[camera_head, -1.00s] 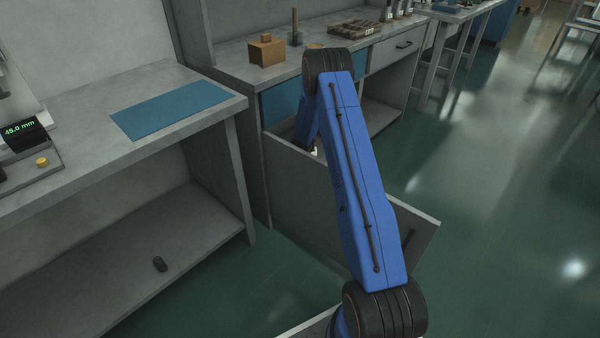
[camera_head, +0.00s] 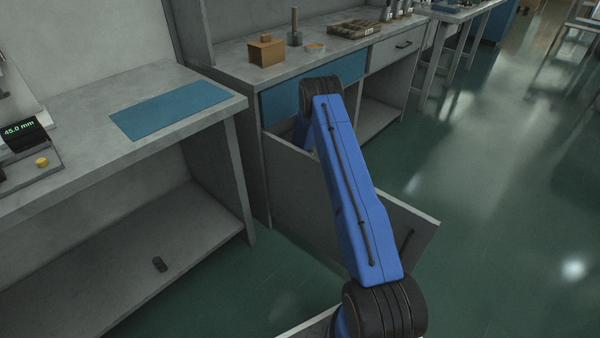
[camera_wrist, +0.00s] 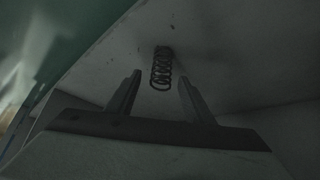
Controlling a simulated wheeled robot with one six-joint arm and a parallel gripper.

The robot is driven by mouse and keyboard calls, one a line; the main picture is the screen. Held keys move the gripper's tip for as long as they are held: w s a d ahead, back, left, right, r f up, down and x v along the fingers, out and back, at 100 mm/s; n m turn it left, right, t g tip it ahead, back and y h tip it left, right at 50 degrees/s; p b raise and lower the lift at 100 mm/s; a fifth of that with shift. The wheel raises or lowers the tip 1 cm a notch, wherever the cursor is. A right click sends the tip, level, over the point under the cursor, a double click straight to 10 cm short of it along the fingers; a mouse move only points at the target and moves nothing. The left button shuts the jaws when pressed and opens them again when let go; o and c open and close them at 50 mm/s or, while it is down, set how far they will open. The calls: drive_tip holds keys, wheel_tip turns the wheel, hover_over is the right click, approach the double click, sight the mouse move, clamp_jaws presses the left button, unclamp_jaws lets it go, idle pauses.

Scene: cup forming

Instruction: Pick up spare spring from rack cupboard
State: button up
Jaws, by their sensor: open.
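The spare spring (camera_wrist: 161,70) is a dark coil on the grey cupboard floor (camera_wrist: 225,60) in the wrist view. It lies just beyond and between the fingers of my gripper (camera_wrist: 160,90), which is open and empty. Whether the fingers reach down beside the coil, I cannot tell. In the head view my arm reaches over the open cupboard door (camera_head: 300,195) into the rack cupboard, and the gripper and spring are hidden there.
The rack bench (camera_head: 230,65) above the cupboard holds a small cardboard box (camera_head: 266,50) and a tray of parts (camera_head: 355,30). A blue drawer front (camera_head: 280,100) lies under its top. A second bench (camera_head: 75,90) with a blue mat (camera_head: 170,108) stands at left. The floor at right is clear.

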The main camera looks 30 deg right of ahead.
drive_tip(key=shift+w+f, duration=0.2)
drive_tip(key=shift+f, duration=0.1)
drive_tip(key=c, duration=1.1)
drive_tip(key=shift+r, duration=0.15)
drive_tip(key=shift+d+r, duration=0.1)
drive_tip(key=shift+r, duration=4.8)
